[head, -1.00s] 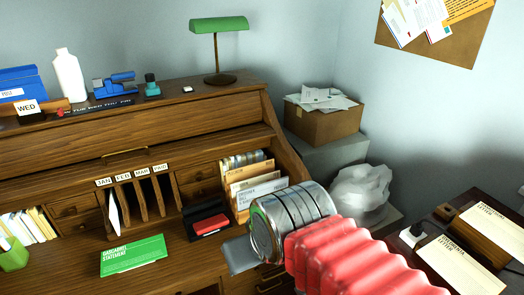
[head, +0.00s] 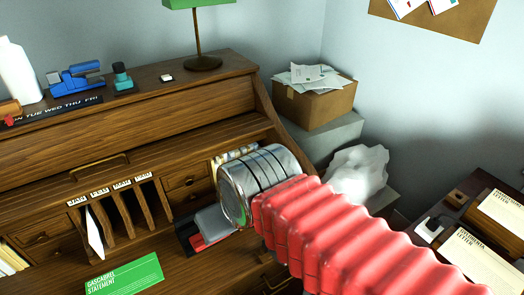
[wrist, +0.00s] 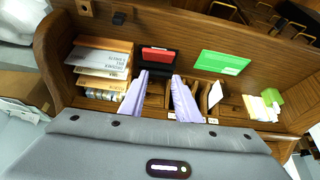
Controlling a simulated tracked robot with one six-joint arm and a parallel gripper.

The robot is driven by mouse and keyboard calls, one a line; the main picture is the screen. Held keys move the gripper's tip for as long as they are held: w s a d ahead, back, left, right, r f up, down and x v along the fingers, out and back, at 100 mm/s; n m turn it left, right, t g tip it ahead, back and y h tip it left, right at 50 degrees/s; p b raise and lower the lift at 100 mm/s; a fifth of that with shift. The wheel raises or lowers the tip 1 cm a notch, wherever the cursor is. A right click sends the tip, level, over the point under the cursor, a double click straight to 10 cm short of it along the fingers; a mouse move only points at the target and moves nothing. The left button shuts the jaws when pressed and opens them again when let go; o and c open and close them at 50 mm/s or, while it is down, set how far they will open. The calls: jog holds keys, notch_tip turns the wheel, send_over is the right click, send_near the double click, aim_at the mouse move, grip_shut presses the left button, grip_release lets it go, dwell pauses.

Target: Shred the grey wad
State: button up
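My gripper (wrist: 160,76) is over the roll-top desk (wrist: 280,55). Its two pale fingers are apart, with nothing visible between them. In the head view, its grey end (head: 213,222) overlaps the black tray with a red item (head: 188,236); I cannot tell whether they touch. A pale, crumpled, bag-like lump (head: 358,172) sits right of the desk, below the cardboard box. I cannot tell whether it is the grey wad; no other wad is clear. I cannot identify a shredder.
A green statement (head: 125,275) lies on the desk top. Pigeonholes hold envelopes (wrist: 100,60). A cardboard box of papers (head: 315,108) stands right of the desk. A dark surface (head: 440,205) at the far right bears letter stacks (head: 470,258) and a small white thing (head: 428,229).

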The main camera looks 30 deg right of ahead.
jog(key=shift+w+a, duration=0.15)
jog(key=shift+w, duration=0.15)
jog(key=w+d+m+g, duration=0.3)
jog(key=w+d+m, duration=0.6)
jog(key=w, duration=0.2)
jog(key=w+d+f+m+g, duration=0.1)
jog(key=w+d+f+m, duration=0.2)
jog(key=d, duration=0.4)
jog(key=w+d+f+m+g, duration=0.1)
jog(key=w+d+f+m, duration=0.3)
jog(key=w+d+m, duration=0.1)
jog(key=shift+d+m+g, duration=0.3)
jog(key=shift+d+m, duration=0.4)
jog(key=shift+d, duration=0.25)
jog(key=shift+f, duration=0.15)
notch_tip(320, 180, down, 14)
